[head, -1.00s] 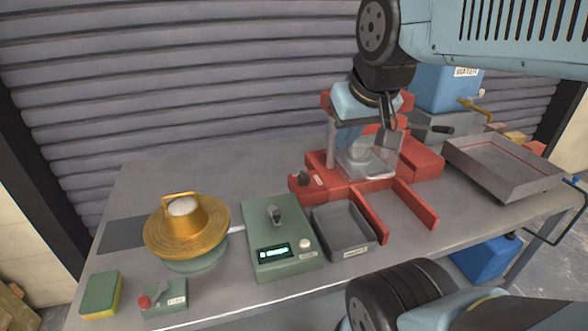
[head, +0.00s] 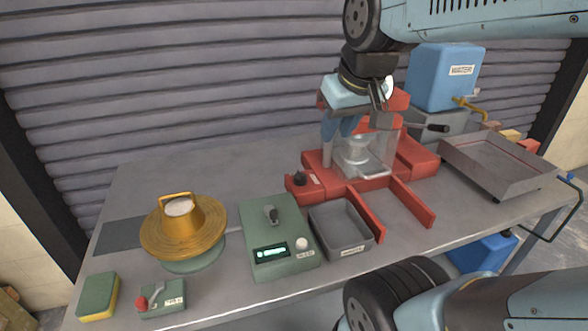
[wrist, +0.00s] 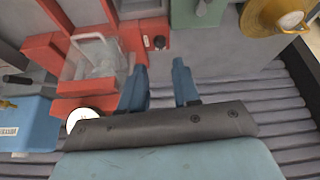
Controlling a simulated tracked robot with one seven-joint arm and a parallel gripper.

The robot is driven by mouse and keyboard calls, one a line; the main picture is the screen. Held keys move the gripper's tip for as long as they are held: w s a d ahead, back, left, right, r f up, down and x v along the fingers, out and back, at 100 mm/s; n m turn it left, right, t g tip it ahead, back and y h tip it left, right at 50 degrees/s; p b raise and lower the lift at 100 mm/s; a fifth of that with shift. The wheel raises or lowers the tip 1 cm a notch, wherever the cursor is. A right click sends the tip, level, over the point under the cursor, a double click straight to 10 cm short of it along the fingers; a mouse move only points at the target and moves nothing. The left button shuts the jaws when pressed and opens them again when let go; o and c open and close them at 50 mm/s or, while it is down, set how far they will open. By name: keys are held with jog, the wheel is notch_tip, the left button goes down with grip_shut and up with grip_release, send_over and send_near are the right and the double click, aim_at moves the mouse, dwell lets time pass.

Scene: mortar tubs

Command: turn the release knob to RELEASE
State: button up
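The release knob (head: 299,178) is a small black knob on the left front corner of the red machine (head: 318,160), with a small white label beside it. Its setting is too small to read. It also shows in the wrist view (wrist: 158,42), beyond my fingertips. My gripper (head: 339,127) is above the machine, behind and to the right of the knob, and apart from it. In the wrist view its two blue fingers (wrist: 160,80) stand apart with nothing between them. The gripper is open.
A clear guard (head: 375,152) stands on the machine near my gripper. A grey bin (head: 342,248) and a green control box (head: 283,272) stand in front. A brass bowl-like piece (head: 155,240) is at left. A blue tank (head: 430,90) and a grey tray (head: 485,180) are at right.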

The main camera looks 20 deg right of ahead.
jog(key=o, duration=0.7)
jog(key=w+n, duration=0.1)
jog(key=w, duration=0.2)
jog(key=w+f+n+g, duration=0.1)
jog(key=w, duration=0.2)
jog(key=w+f+n+g, duration=0.1)
jog(key=w, duration=0.2)
jog(key=shift+d+f, duration=0.15)
jog(key=shift+f, duration=0.05)
jog(key=shift+c, duration=0.2)
jog(key=n+g, duration=0.3)
jog(key=n, duration=0.2)
send_over(300, 173)
notch_tip(300, 173, down, 8)
notch_tip(300, 173, down, 14)
jog(key=shift+r, duration=0.1)
jog(key=shift+w, duration=0.1)
jog(key=c, duration=1.1)
